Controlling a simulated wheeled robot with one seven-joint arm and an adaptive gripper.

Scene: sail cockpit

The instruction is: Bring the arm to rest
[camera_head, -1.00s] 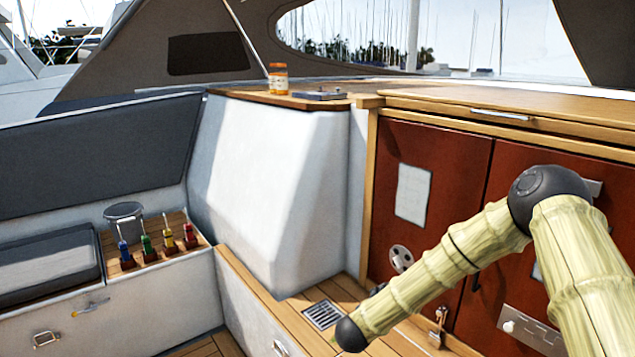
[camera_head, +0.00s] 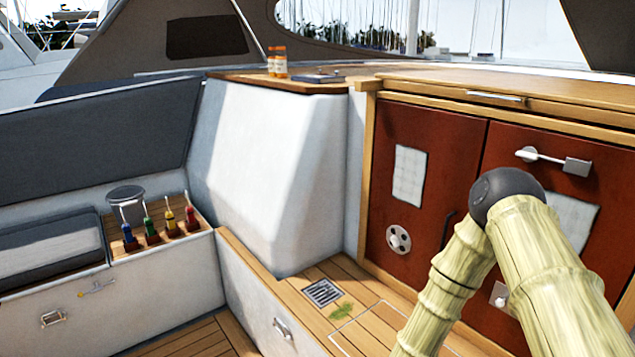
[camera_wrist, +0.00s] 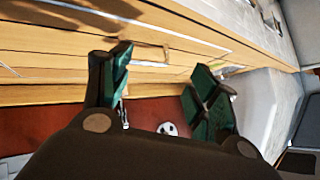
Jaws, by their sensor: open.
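My arm (camera_head: 490,250), pale and bamboo-like with a dark elbow joint, stands at the lower right of the head view, in front of the red cabinet doors. Its forearm runs down out of the bottom edge, so my gripper is not seen there. In the wrist view my gripper (camera_wrist: 163,88) has its two dark green fingers spread apart with nothing between them. Wooden planking and a red surface show beyond the fingers.
Red doors (camera_head: 420,150) carry a latch (camera_head: 555,160). A floor drain (camera_head: 323,292) and a green leafy thing (camera_head: 341,312) lie on the planked step. Several coloured-handled tools (camera_head: 151,231) stand at left. An orange jar (camera_head: 277,62) is on the ledge.

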